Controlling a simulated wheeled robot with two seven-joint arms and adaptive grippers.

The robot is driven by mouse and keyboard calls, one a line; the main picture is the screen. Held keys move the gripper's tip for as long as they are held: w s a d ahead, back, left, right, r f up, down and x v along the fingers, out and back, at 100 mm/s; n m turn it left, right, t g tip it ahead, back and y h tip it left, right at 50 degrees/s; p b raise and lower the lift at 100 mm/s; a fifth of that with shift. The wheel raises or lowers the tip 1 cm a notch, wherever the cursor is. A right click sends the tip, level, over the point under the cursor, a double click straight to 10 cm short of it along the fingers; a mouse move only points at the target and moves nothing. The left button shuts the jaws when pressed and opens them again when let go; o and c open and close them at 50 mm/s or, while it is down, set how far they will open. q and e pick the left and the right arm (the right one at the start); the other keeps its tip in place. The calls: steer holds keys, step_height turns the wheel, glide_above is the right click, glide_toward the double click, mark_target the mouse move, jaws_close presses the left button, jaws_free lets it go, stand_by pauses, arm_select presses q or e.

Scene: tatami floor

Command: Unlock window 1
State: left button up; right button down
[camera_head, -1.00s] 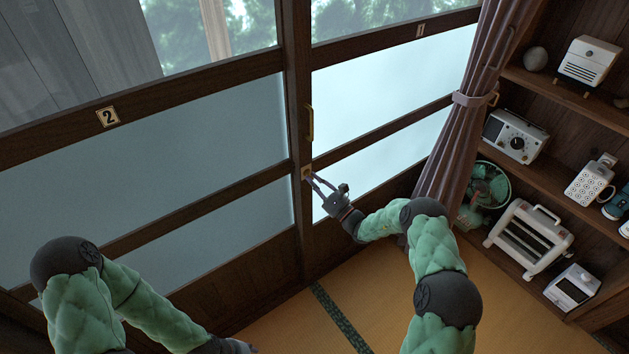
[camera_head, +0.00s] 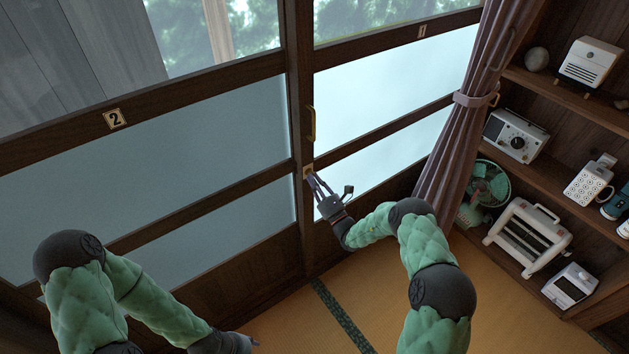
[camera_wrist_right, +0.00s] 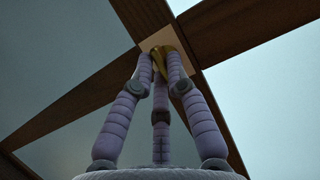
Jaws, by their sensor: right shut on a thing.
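Window 1 (camera_head: 375,100) is the right sliding panel, with frosted panes, dark wooden rails and a small "1" plate (camera_head: 422,31). A small brass lock (camera_head: 308,170) sits on its left upright, below a long brass handle (camera_head: 311,124). My right gripper (camera_head: 312,177) reaches up to that lock. In the right wrist view its fingers are closed around the brass knob (camera_wrist_right: 158,62), in front of a square light plate (camera_wrist_right: 178,40). The fingers hide most of the knob. My left arm is low at the left; its gripper (camera_head: 240,344) is partly cut off by the bottom edge.
Window 2 (camera_head: 190,140), with its number plate (camera_head: 115,119), fills the left. A tied curtain (camera_head: 470,125) hangs right of window 1. A green fan (camera_head: 487,185) and wooden shelves (camera_head: 560,97) with appliances stand at the right. The tatami floor (camera_head: 400,305) is clear.

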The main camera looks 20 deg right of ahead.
steer(key=shift+f, duration=0.1)
steer(key=c, duration=1.2)
jaws_free()
steer(key=v, duration=1.2)
